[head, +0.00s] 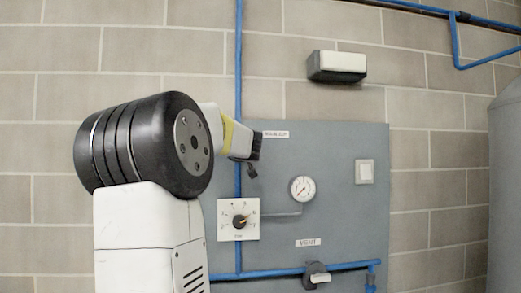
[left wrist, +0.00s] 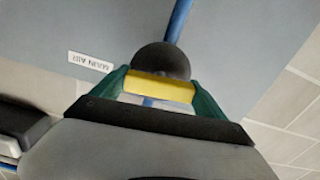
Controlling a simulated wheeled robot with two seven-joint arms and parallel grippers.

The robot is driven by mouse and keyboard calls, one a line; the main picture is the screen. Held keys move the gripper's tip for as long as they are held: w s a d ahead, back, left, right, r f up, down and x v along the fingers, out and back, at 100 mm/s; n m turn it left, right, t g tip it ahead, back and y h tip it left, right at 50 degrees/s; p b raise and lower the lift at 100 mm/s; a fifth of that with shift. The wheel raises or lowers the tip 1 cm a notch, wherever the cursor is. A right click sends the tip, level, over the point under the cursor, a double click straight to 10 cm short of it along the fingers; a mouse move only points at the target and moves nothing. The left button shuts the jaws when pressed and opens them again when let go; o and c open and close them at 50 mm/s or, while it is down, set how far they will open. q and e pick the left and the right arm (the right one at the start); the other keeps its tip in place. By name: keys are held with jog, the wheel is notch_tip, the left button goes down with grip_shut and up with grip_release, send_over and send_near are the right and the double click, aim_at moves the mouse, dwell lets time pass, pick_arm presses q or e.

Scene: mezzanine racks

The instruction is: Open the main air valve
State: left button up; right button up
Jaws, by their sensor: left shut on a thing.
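The main air valve shows in the left wrist view as a dark round body (left wrist: 162,60) on a blue pipe (left wrist: 180,18), with a yellow handle (left wrist: 158,91). My left gripper (left wrist: 158,78) is shut on the yellow handle, one green finger at each end. The handle lies across the pipe's line in this view. The MAIN AIR label (left wrist: 90,62) is beside the valve, upside down here. In the head view my left gripper (head: 254,150) is at the panel's upper left, by the label (head: 276,134); my arm hides the valve there. My right gripper is not in view.
The grey panel (head: 340,150) carries a dial (head: 238,220), a pressure gauge (head: 302,189), a switch (head: 365,172) and a vent valve (head: 317,275) under a VENT label (head: 308,242). A wall lamp (head: 336,65) is above. A grey tank (head: 505,190) stands right.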

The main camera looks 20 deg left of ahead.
pick_arm(q)
jog(key=n, duration=0.8)
jog(key=shift+n, duration=0.4)
jog(key=n, duration=0.4)
jog(key=shift+n, duration=1.9)
jog(key=shift+f+n, duration=0.1)
jog(key=shift+n, duration=0.2)
jog(key=o, duration=1.3)
jog(key=shift+c, duration=0.2)
jog(key=v, duration=0.7)
jog(key=shift+s+d, duration=0.25)
jog(key=shift+s, duration=0.05)
